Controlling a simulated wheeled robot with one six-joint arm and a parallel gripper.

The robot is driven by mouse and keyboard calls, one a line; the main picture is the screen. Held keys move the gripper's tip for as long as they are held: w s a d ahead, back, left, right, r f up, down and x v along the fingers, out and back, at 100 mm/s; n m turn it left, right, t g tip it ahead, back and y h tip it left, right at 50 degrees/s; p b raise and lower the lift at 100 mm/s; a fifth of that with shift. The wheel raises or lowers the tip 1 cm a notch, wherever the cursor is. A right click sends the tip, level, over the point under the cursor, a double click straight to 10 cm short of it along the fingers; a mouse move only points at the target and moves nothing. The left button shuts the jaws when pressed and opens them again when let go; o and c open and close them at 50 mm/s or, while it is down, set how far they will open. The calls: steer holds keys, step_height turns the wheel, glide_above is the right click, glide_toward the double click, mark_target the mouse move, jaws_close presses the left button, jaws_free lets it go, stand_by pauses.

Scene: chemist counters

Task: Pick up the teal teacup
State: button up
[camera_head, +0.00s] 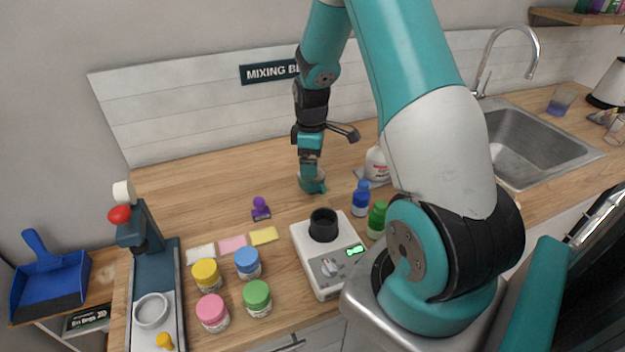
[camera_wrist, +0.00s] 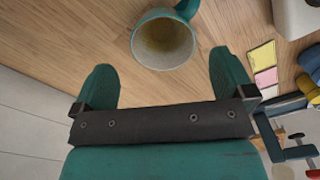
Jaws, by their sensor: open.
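The teal teacup (camera_head: 313,184) stands on the wooden counter, in front of the white backsplash. In the wrist view the teacup (camera_wrist: 163,42) shows from above, with a pale speckled inside and its handle at the upper right. My gripper (camera_wrist: 166,75) is open, its two teal fingers spread wide. The cup lies ahead of the fingertips, roughly centred on the gap between them. In the head view my gripper (camera_head: 311,168) is right over the cup and hides part of it.
A white scale with a black cup (camera_head: 323,225) stands in front. Blue (camera_head: 361,198) and green (camera_head: 377,219) bottles and a white bottle (camera_head: 377,164) stand to the right. A purple stamp (camera_head: 260,208) and coloured-lid jars (camera_head: 247,263) are at the left. Counter left of the teacup is clear.

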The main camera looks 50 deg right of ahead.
mark_target(314, 184)
steer(key=shift+s+f+p, duration=0.2)
steer(key=shift+f+p, duration=1.05)
steer(key=shift+f, duration=2.4)
steer(key=c, duration=0.9)
